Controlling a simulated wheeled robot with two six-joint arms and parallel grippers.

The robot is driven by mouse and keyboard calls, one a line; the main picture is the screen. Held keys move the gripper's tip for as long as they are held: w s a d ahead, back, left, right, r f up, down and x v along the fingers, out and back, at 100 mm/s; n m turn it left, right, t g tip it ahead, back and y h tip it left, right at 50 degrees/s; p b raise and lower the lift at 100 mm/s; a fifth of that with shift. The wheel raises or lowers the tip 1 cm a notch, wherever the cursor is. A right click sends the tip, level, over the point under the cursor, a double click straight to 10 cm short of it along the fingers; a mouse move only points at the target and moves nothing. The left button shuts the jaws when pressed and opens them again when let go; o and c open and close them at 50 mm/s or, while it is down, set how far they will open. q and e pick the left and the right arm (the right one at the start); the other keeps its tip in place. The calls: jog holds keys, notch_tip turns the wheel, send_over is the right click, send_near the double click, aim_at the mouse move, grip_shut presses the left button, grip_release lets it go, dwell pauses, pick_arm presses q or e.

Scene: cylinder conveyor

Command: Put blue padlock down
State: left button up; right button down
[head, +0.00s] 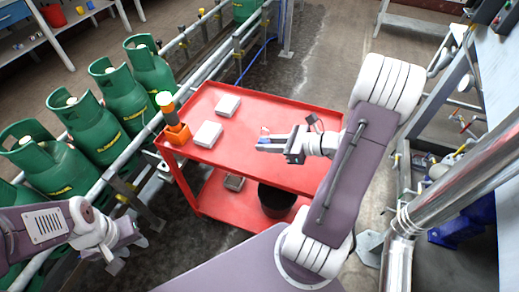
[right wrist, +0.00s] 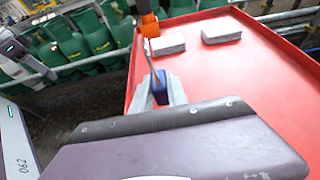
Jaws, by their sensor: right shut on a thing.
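My right gripper (head: 268,143) is over the top of the red cart (head: 262,112), its fingers pointing left. In the right wrist view it is shut on the blue padlock (right wrist: 158,88), whose thin shackle sticks up from between the fingers. In the head view the padlock (head: 264,139) is small and mostly covered by the fingers. I cannot tell whether it touches the cart top. My left gripper (head: 128,250) is at the lower left, away from the cart, with its fingers spread and nothing between them.
Two white blocks (head: 208,134) (head: 227,106) lie on the cart top. An orange holder with an orange-topped object (head: 177,133) is at its left corner. Green gas cylinders (head: 95,125) stand behind a rail at left. A black bucket (head: 276,200) is on the lower shelf.

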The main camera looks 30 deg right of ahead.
aim_at(259, 154)
jog(key=w+f, duration=0.1)
jog(key=w+a+f, duration=0.1)
jog(key=w, duration=0.1)
jog(key=shift+w+f, duration=0.1)
jog(key=shift+w, duration=0.2)
notch_tip(259, 154, down, 4)
jog(key=shift+r+b, duration=0.15)
jog(key=shift+b, duration=0.8)
jog(key=shift+d+f, duration=0.1)
jog(key=shift+f, duration=0.15)
jog(key=shift+r, duration=0.1)
jog(key=c, duration=1.3)
grip_release()
